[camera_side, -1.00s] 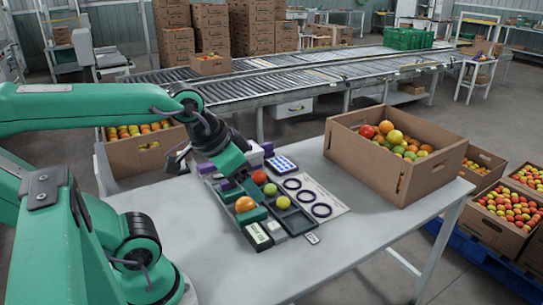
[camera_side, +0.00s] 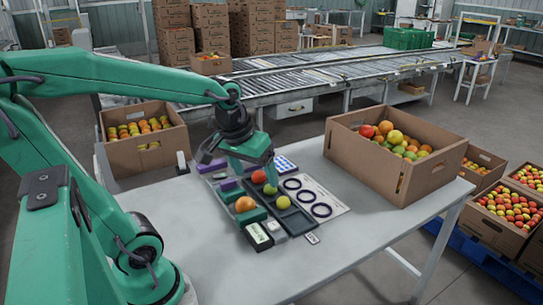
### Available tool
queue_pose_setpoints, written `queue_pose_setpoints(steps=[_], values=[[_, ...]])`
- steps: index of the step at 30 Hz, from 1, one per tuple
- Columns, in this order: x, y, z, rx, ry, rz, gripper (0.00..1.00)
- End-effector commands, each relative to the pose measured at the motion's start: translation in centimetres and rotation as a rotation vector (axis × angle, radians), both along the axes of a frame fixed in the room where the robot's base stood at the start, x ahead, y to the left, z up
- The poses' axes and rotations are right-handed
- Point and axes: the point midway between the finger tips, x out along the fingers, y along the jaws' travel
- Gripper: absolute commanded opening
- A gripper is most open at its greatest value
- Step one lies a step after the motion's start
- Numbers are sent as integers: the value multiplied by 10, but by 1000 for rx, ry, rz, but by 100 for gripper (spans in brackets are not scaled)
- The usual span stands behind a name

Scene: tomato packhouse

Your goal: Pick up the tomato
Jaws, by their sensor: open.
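Several small tomatoes sit in the dark sorting tray (camera_side: 297,222) on the table. An orange tomato (camera_side: 245,204) is at the front left and a yellow-green one (camera_side: 284,202) is at the right. My gripper (camera_side: 257,168) is open and points down over the back of the tray.
A rings card (camera_side: 325,196) lies right of the tray. A large cardboard box (camera_side: 425,182) of tomatoes stands at the table's back right. Purple blocks (camera_side: 212,167) lie left of the tray. The front of the table is clear. A roller conveyor (camera_side: 330,72) runs behind.

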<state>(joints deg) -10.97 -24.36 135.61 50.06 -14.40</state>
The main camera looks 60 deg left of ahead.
Motion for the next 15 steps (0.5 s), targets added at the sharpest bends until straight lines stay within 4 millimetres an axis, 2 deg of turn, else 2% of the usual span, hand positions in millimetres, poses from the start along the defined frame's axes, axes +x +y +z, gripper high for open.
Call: queue_pose_setpoints(steps=[6,15], values=[[20,37,-24,-57,81,229,79],[37,90,-66,-130,178,542,79]])
